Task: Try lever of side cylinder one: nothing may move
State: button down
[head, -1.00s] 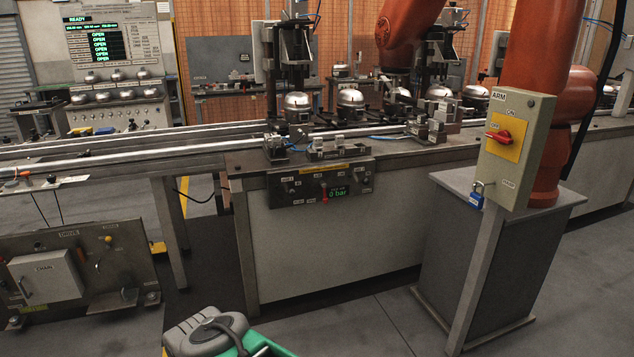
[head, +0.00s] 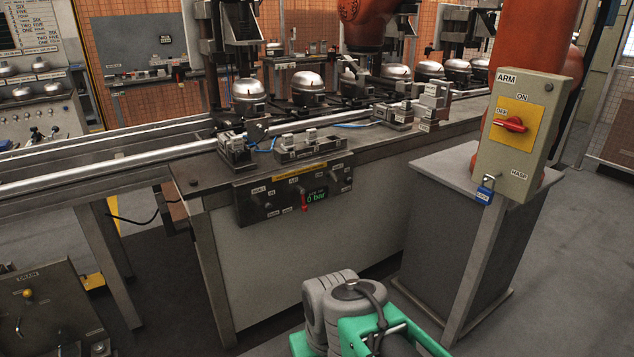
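A dark control panel (head: 280,212) hangs on the front edge of the bench, with a yellow strip above it. A red lever (head: 304,203) points down beside the display. Small dark knobs or levers sit left (head: 259,198) and right (head: 338,181) on the panel; their labels are too small to read surely. Small grey block units (head: 236,150) with blue hoses stand on the bench above the panel. Parts of my grey and green arm show at the bottom centre, below and apart from the panel; my gripper's fingers are not visible.
A post-mounted ARM switch box (head: 517,140) with a red handle and a blue padlock (head: 485,190) stands at right, before an orange robot arm (head: 530,45) on a grey pedestal (head: 430,235). Silver compressor domes (head: 308,82) line the conveyor. Floor before the bench is open.

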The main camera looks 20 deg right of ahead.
aim_at(267, 206)
jog(key=z, duration=0.1)
jog(key=i, duration=0.85)
jog(key=u, duration=0.7)
jog(key=i, duration=0.45)
jog(key=u, duration=0.35)
